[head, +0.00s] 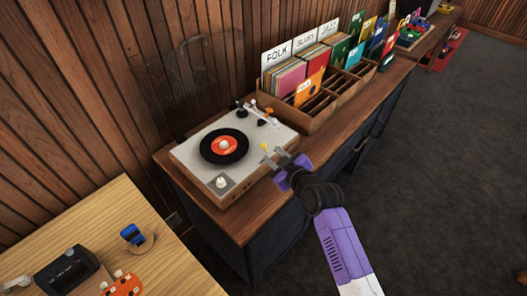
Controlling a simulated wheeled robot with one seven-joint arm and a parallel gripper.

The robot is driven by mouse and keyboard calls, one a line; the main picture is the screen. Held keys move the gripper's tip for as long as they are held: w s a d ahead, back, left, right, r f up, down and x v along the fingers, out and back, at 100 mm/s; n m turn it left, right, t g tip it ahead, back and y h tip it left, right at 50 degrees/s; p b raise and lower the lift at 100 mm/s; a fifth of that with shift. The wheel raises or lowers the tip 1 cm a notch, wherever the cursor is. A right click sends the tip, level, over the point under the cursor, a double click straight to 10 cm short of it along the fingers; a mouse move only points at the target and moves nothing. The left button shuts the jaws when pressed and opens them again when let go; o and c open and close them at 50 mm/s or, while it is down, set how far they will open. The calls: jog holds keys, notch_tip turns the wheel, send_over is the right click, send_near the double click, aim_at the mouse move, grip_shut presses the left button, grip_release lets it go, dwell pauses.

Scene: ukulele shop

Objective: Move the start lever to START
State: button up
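A record player (195,155) with a pale deck stands on the wooden cabinet. A black record with an orange label (224,146) lies on its platter. A white knob (221,182) sits on a grey plate at the deck's near corner; its markings are too small to read, and I cannot tell whether it is the start lever. A small yellow tip (264,147) shows at the deck's right side, by my fingers. My gripper (272,156) is over the deck's right edge, its grey fingers apart and nothing visibly held. Contact with the deck cannot be told.
The tonearm (256,113) is at the deck's back right. A wooden record crate (318,117) with divider cards stands behind it to the right. A light wood table (165,272) with small items is at the lower left. Grey floor (440,170) lies open on the right.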

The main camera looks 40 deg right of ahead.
aim_at(264, 146)
jog(key=shift+p+x, duration=0.7)
jog(key=shift+x, duration=3.1)
grip_shut()
